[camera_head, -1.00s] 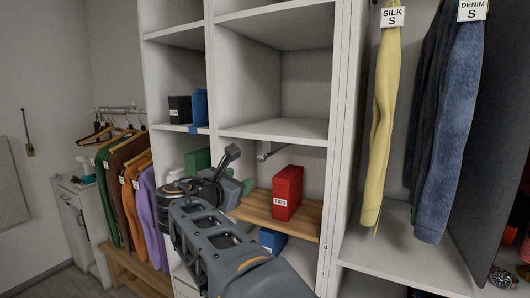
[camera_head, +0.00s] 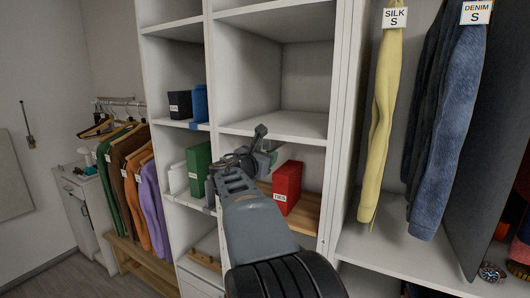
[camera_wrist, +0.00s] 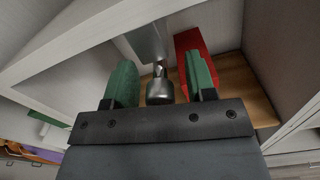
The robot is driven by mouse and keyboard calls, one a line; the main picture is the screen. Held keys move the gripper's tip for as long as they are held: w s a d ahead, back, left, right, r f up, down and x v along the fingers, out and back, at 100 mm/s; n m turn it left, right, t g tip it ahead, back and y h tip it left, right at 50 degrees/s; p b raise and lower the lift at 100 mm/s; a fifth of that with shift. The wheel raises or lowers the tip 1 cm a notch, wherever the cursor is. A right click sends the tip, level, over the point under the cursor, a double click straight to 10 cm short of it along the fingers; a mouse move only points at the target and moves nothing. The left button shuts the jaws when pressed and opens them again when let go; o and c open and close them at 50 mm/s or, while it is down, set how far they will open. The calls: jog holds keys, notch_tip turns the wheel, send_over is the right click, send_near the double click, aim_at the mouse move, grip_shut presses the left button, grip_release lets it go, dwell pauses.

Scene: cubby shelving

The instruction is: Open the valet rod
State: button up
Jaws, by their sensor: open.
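The valet rod (camera_wrist: 160,87) shows in the wrist view as a short metal rod with a rounded knob end, under a shelf. My gripper (camera_wrist: 160,73) is open, with one green-padded finger on each side of the knob. I see a gap between the knob and each finger, so they look apart. In the head view my gripper (camera_head: 264,148) is under the middle shelf, and it hides the rod there.
A red box (camera_head: 287,187) labelled TIES stands on a wooden shelf (camera_head: 306,213) just right of my gripper. The white shelf board (camera_head: 285,127) is close above. A green box (camera_head: 198,168) stands in the left cubby. Yellow silk trousers (camera_head: 381,110) hang at right.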

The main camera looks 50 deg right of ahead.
jog(key=shift+d, duration=0.3)
grip_shut()
dwell(0.4)
